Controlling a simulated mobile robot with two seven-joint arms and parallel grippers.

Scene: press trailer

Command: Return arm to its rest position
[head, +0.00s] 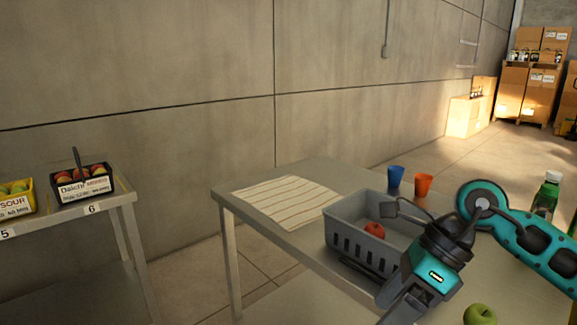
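My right arm comes in from the right edge, with a round teal joint at its bend and a black wrist below it. The end of this arm, with my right gripper (402,304), hangs in front of the grey basket's near right side and runs toward the bottom edge. Its fingers are not clear, and I see nothing certain held in it. The grey basket (343,233) stands on the table (327,171), with a red apple (375,229) inside. The arm hides part of the basket. My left arm and gripper are not in view.
A blue cup (395,176) and an orange cup (423,185) stand behind the basket. A green bottle (546,194) stands at right, partly behind the arm. A green apple (480,314) is at the bottom. A striped cloth (286,200) lies left. Fruit crates (83,187) stand on a side table.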

